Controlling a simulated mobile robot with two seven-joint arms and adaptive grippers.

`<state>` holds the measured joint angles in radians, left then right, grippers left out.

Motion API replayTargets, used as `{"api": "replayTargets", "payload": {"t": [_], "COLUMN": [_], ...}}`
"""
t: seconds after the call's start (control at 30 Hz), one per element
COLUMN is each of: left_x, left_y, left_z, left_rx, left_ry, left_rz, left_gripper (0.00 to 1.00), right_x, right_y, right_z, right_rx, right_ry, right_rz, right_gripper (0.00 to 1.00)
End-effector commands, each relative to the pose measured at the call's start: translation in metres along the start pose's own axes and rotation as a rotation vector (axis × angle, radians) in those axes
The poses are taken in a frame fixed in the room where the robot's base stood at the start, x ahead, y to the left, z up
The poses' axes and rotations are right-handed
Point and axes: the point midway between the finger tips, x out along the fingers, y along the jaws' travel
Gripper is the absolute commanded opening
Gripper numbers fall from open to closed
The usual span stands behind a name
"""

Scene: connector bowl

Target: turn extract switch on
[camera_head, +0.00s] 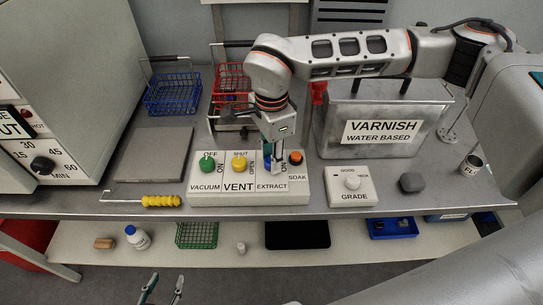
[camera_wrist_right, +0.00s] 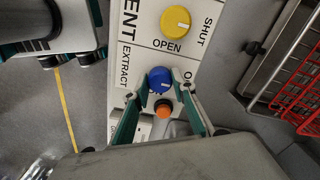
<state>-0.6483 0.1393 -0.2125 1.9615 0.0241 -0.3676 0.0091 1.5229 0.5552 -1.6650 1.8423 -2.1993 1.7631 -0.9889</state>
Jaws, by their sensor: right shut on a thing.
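The white control panel (camera_head: 204,200) sits on the bench with VACUUM, VENT, EXTRACT and SOAK labels. The extract switch is a blue round knob (camera_wrist_right: 159,80), right of the yellow VENT knob (camera_head: 239,162). In the head view it is mostly hidden by my right gripper (camera_head: 275,160), which points down over it. In the right wrist view the fingers of my right gripper (camera_wrist_right: 160,84) are shut around the blue knob, one on each side. Its exact pointer direction is hard to tell. My left gripper (camera_head: 165,285) is open and empty at the bottom edge.
An orange button (camera_head: 296,157) is close beside the blue knob. A green knob (camera_head: 207,162) is on the panel's left. The GRADE box (camera_head: 352,198) and VARNISH tank (camera_head: 336,140) stand to the right. A yellow-handled tool (camera_head: 160,201) lies at the front edge.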

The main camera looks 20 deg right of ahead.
Motion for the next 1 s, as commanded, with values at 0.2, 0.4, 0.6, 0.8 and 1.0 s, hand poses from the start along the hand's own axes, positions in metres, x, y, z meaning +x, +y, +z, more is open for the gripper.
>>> {"api": "replayTargets", "payload": {"t": [0.2,0.4,0.6,0.8,1.0], "left_x": [0.001,0.002,0.004,0.005,0.006], "left_y": [0.000,0.001,0.001,0.002,0.003], "left_z": [0.001,0.004,0.008,0.011,0.014], "left_rx": [0.000,0.000,-0.001,-0.001,-0.002], "left_ry": [0.000,-0.002,-0.004,-0.006,-0.008], "left_rz": [0.000,0.000,0.001,0.001,0.002], "left_gripper": [0.40,0.40,0.40,0.40,0.40], "right_x": [0.000,0.000,0.000,0.001,0.000], "right_y": [0.000,0.000,0.000,0.000,0.000], "right_z": [0.000,0.000,0.000,0.000,0.000], "right_rx": [0.047,0.166,0.344,0.534,0.725], "right_ry": [0.000,-0.001,-0.001,0.000,0.000], "right_rz": [0.000,0.000,0.000,0.000,0.000], "right_gripper": [0.04,0.04,0.04,0.04,0.04]}}
